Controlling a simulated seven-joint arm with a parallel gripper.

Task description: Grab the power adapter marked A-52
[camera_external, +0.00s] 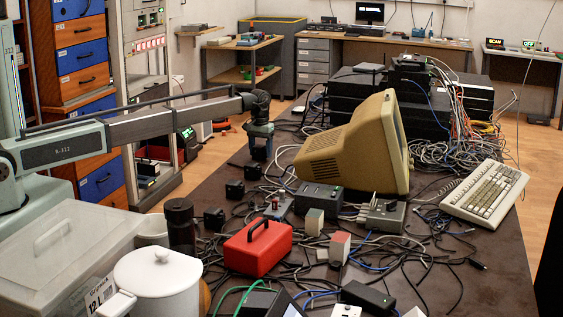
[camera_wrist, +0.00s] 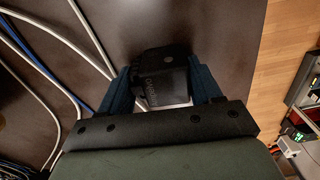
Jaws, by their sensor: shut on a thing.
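My gripper (camera_external: 260,148) points down above the far left part of the dark table. In the wrist view its two blue fingers (camera_wrist: 163,92) are shut on a black power adapter (camera_wrist: 155,70), one finger on each side. White marking shows on the adapter's face, but it is too small and turned to read, so I cannot tell whether it says A-52. Other small black adapters stand in a row along the table's left side: one near my gripper (camera_external: 252,170), one nearer the camera (camera_external: 235,188) and one nearer still (camera_external: 214,218). Their marks are not readable.
A beige monitor (camera_external: 350,145) lies tilted right of my gripper, with tangled cables around it. A red box (camera_external: 257,250), grey power boxes (camera_external: 319,196) and a keyboard (camera_external: 485,192) occupy the table. White and blue cables (camera_wrist: 65,85) run left of the held adapter; bare table lies beyond it.

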